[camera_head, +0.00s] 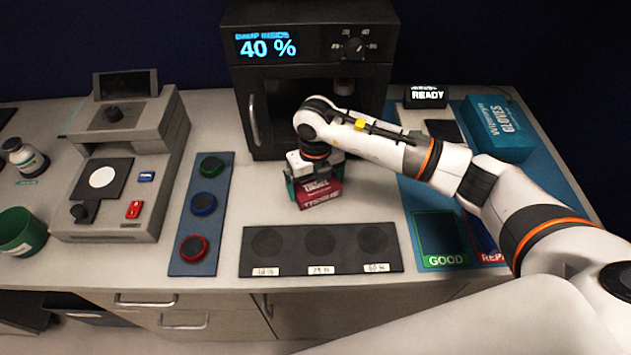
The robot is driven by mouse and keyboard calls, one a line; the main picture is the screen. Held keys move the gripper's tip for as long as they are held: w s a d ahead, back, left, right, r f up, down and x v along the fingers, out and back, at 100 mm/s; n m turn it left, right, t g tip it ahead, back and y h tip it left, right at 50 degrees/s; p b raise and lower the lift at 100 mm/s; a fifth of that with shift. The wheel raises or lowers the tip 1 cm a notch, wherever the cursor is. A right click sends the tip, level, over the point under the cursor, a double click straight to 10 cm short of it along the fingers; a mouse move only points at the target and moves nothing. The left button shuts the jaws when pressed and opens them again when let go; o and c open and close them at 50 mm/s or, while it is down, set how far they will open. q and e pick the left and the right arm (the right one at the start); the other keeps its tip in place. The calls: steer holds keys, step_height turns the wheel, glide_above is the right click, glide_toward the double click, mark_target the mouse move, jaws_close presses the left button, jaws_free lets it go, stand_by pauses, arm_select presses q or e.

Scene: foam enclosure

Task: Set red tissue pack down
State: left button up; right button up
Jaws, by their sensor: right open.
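The red tissue pack (320,196) sits on the pale counter just in front of the black oven-like cabinet and behind the dark mat with three round spots. My left gripper is not in view.
The black cabinet (310,60) reads 40 %. The dark three-spot mat (335,262) lies in front. A blue strip (187,257) with coloured discs and a grey machine (105,215) stand left. A blue gloves box (498,130) and the GOOD area (440,232) are right.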

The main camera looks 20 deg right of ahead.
mark_target(315, 183)
step_height(315, 183, up, 12)
steer(key=b, duration=0.3)
steer(key=shift+f, duration=0.15)
